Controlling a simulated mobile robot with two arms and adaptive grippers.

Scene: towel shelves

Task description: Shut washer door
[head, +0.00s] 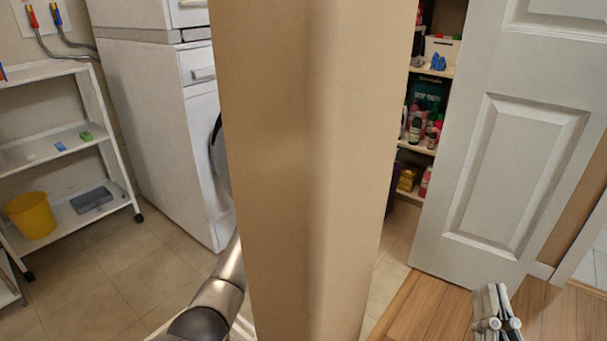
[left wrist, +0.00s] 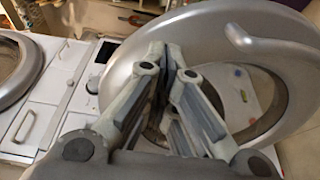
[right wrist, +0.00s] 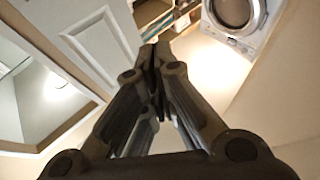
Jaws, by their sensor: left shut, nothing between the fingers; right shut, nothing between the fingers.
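The white washer (head: 212,165) stands at the left of the head view, partly hidden by a beige wall edge. Only a dark sliver of its round door (head: 217,150) shows there. In the left wrist view a large silver door ring (left wrist: 205,35) with a curved handle (left wrist: 265,42) fills the right side and appears swung out. My left gripper (left wrist: 172,52) is shut and empty in front of this ring; I cannot tell whether it touches. The wall hides it in the head view. My right gripper (head: 493,305) is shut and empty at the lower right, far from the washer.
The beige wall edge (head: 310,170) stands close in front, between my arms. A white shelf rack (head: 60,140) with a yellow bucket (head: 31,214) is at left. A white panelled door (head: 515,150) and stocked pantry shelves (head: 425,110) are at right. Tile floor before the rack is clear.

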